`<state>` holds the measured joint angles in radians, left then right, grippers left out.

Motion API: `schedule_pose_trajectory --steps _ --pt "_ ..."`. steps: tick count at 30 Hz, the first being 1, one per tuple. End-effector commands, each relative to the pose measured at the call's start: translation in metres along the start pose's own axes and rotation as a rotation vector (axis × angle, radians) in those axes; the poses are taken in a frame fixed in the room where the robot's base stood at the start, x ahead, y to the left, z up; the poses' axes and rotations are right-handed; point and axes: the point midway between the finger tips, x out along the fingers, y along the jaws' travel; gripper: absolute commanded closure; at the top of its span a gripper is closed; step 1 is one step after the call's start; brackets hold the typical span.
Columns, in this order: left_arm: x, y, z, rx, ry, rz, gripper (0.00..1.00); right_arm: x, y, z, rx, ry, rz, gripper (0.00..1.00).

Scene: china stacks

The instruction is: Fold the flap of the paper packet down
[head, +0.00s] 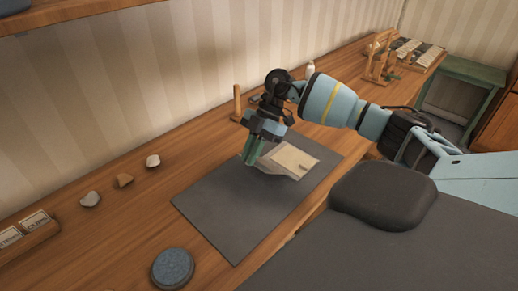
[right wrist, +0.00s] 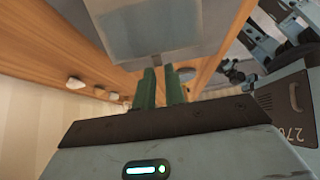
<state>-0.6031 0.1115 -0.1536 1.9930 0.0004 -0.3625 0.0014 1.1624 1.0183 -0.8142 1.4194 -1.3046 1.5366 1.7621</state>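The paper packet (head: 296,157) lies on the dark grey mat (head: 225,205), its cream face up with a small tab near its right edge. A paler grey paper part, seemingly the flap (head: 272,167), shows at its near left side. My right gripper (head: 251,153) is at the packet's left end, green fingers pointing down. In the right wrist view the two fingers (right wrist: 160,88) stand apart with a narrow gap and nothing clearly between them. Whether the fingers touch the paper I cannot tell. My left gripper is not clearly seen.
Several small stones (head: 124,180) lie along the wall side. A round blue-grey disc (head: 172,268) sits at the near edge. A wooden peg (head: 237,103) and a white bottle (head: 310,70) stand behind my right gripper. A wooden rack (head: 378,60) is farther back. The mat's left half is clear.

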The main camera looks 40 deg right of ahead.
Motion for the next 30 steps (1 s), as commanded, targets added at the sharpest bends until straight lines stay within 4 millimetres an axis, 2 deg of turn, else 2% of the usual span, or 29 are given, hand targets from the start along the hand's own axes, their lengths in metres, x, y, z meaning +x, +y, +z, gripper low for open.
schedule_pose_trajectory --steps 7,20,30 --pt "0.001 0.0 0.003 -0.001 -0.005 0.0 0.64 -0.009 0.0 0.003 0.0 0.06 0.0 0.9" --pt "0.001 0.0 0.005 -0.002 -0.008 0.001 0.64 -0.011 0.0 0.004 0.002 0.082 0.0 0.9" --pt "0.003 0.001 0.015 -0.005 -0.025 0.003 0.64 -0.026 0.0 0.012 0.004 0.198 -0.002 0.9"
